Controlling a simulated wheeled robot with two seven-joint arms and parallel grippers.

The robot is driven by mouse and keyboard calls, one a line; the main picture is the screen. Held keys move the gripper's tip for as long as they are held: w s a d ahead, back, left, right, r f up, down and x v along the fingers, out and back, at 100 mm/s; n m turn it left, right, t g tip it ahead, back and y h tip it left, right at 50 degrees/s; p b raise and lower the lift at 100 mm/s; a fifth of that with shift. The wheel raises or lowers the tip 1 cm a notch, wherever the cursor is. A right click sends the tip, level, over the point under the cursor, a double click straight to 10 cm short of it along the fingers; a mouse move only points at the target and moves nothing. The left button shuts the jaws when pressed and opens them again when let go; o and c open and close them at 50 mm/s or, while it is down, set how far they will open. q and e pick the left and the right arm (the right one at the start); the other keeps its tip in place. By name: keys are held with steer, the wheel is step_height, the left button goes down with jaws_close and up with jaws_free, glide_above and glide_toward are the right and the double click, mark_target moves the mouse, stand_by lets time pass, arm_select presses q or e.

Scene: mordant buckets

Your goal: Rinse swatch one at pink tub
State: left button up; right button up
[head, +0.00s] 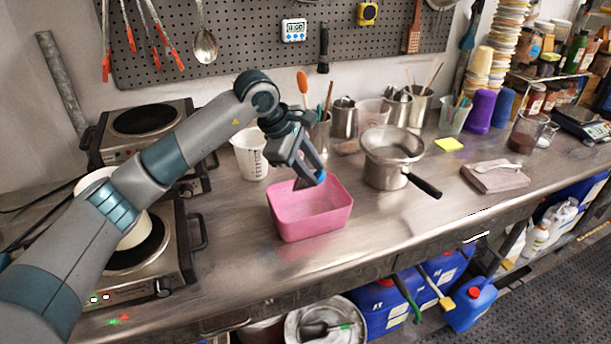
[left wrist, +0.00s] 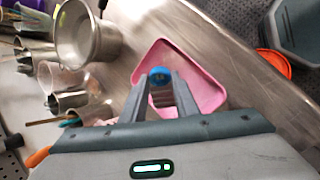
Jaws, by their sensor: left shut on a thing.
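The pink tub (head: 312,222) stands on the steel counter, open at the top. It also shows in the left wrist view (left wrist: 207,82), beyond my fingers. My left gripper (head: 316,177) is over the back part of the tub, pointing down. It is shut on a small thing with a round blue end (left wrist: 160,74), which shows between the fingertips. A small dark brownish piece (head: 302,184) shows below the fingers at the tub's back rim; it may be the swatch, but I cannot tell whether it touches the tub. My right gripper is not in view.
A white measuring jug (head: 250,153) stands close behind the tub at left. A steel pot with a dark handle (head: 390,165) stands to the right. Hot plates (head: 172,240) are at left. A folded cloth with a spoon (head: 497,177) lies at right. Counter in front is clear.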

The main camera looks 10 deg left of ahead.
arm_select(q)
steer(key=shift+f, duration=0.75)
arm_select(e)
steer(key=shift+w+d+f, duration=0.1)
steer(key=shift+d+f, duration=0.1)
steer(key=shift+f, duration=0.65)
arm_select(q)
steer(key=shift+r, duration=0.7)
steer(key=shift+w+d+r+p, duration=0.15)
steer(key=shift+r+p, duration=0.1)
steer(key=shift+r, duration=0.35)
steer(key=shift+s+d+r+p, duration=0.15)
steer(key=shift+r+p, duration=0.1)
steer(key=shift+r, duration=0.3)
steer(key=shift+w+d+r+p, duration=0.15)
steer(key=shift+r+p, duration=0.1)
steer(key=shift+r, duration=0.35)
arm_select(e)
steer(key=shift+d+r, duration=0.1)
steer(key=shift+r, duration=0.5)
